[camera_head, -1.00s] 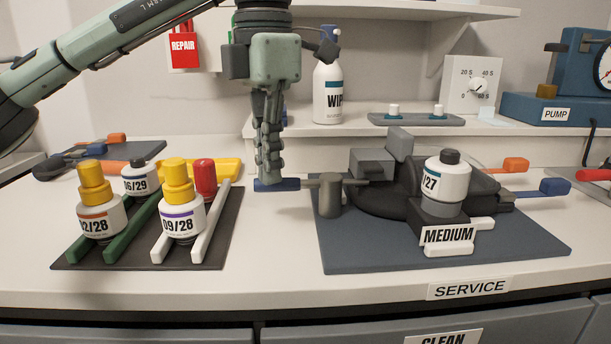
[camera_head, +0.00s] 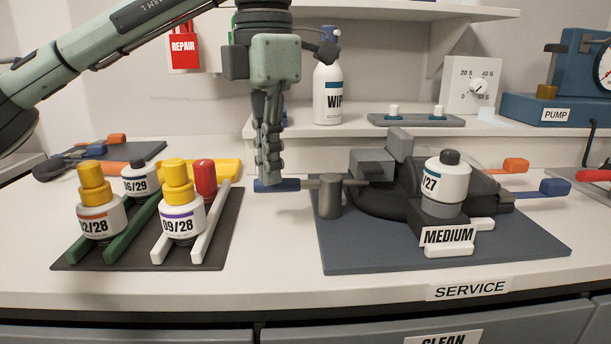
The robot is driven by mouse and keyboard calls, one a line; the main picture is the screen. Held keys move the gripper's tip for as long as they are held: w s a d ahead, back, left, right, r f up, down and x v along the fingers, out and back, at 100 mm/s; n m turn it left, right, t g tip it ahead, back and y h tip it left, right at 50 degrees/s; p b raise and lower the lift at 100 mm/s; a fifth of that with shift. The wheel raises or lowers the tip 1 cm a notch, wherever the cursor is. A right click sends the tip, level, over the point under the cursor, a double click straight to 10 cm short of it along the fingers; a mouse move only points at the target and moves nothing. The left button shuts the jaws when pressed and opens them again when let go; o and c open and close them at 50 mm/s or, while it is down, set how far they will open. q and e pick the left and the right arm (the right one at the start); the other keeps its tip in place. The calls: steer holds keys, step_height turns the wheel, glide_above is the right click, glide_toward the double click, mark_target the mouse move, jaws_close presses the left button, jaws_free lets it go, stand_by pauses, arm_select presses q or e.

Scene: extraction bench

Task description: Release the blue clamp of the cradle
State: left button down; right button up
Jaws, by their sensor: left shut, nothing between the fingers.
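The cradle (camera_head: 381,204) is a dark body on a grey-blue base plate (camera_head: 360,255). It holds a white bottle (camera_head: 444,182) with a dark cap. A blue handle (camera_head: 284,185) ends a rod that passes a grey post (camera_head: 330,196) on the cradle's left. A second blue lever (camera_head: 556,187) sticks out at the cradle's right, near an orange lever (camera_head: 515,165). My left gripper (camera_head: 268,180) points down, shut and empty, with its fingertips at the left blue handle. I cannot tell whether they touch it. My right gripper is not in view.
A dark rack (camera_head: 225,240) with several capped bottles stands on the left of the white bench. A yellow tray (camera_head: 222,168) lies behind it. A wipe bottle (camera_head: 328,92) stands behind my gripper. The bench front between rack and cradle is clear.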

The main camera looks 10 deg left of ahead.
arm_select(q)
steer(key=shift+f, duration=0.15)
steer(key=shift+f+b, duration=1.25)
steer(key=shift+f, duration=0.5)
